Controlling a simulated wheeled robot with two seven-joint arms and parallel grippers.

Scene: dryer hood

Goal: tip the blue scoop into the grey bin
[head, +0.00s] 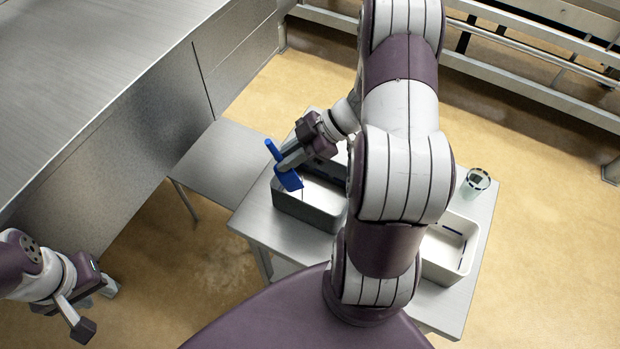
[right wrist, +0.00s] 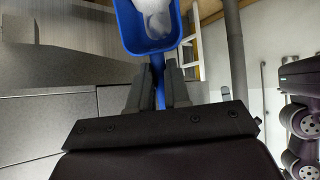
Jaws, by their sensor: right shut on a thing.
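The blue scoop (head: 289,180) is over the left part of the grey bin (head: 305,212) in the head view. My right gripper (head: 286,164) is shut on the scoop's handle, whose end sticks up beyond the fingers. In the right wrist view, the scoop's pan (right wrist: 129,24) is at the top with whitish stuff in it, and the handle (right wrist: 159,84) runs down between the fingers. The scoop's exact tilt is hard to tell. My left gripper (head: 97,308) is open and empty at the lower left, away from the table.
The bin stands on a small metal table (head: 262,222). A white bin (head: 455,262) and a clear jar (head: 477,181) stand on its right side. My right arm hides the table's middle. A large steel counter (head: 90,70) fills the upper left, with a lower metal surface (head: 215,160) beside it.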

